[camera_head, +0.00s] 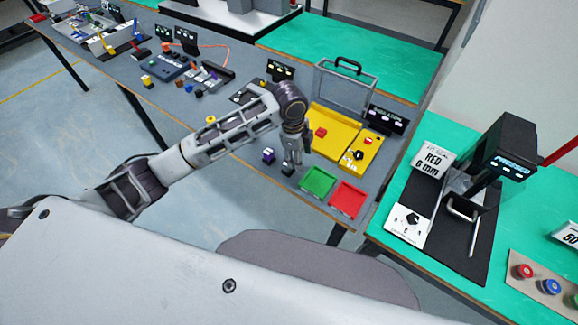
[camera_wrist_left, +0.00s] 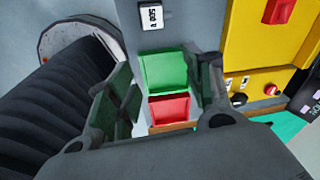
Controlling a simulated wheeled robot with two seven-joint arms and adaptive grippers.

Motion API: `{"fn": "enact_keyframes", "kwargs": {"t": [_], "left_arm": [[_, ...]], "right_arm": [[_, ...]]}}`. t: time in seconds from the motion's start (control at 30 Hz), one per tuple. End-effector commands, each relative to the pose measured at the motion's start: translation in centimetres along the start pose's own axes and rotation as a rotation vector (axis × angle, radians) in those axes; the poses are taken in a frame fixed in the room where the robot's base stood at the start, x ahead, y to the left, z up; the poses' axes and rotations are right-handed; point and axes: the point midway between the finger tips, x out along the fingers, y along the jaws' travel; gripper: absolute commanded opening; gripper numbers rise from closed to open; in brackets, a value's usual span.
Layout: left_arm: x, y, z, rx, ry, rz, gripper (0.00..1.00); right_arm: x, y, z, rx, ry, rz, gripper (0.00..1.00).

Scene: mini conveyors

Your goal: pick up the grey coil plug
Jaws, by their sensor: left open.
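My left gripper (camera_head: 292,158) hangs pointing down over the grey bench, near the green tray. In the left wrist view its fingers stand apart, so the gripper (camera_wrist_left: 163,88) is open, with nothing seen between them. A small dark grey plug-like block with a white label (camera_head: 288,170) is on the bench just below the fingers in the head view. The same labelled block (camera_wrist_left: 151,17) shows at the top of the wrist view, beyond the fingertips. I cannot tell for sure whether it is the coil plug. My right gripper is not in view.
A green tray (camera_head: 318,182) and a red tray (camera_head: 347,200) lie right of the gripper. Behind is an open yellow case (camera_head: 335,128) with a red block (camera_head: 320,132). A dark purple piece (camera_head: 268,156) stands left of the gripper.

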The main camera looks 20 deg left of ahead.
Motion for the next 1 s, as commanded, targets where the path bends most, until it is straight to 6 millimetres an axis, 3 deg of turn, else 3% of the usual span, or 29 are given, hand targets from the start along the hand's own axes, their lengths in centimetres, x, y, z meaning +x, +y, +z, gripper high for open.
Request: {"fn": "enact_keyframes", "kwargs": {"t": [0.5, 1.0], "left_arm": [[-4.8, -2.4, 4.5, 0.187, -0.099, 0.084, 0.52], [-5.2, -2.5, 4.9, 0.202, -0.105, 0.095, 0.52]], "right_arm": [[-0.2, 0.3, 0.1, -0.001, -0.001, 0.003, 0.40], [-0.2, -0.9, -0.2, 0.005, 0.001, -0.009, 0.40]]}}
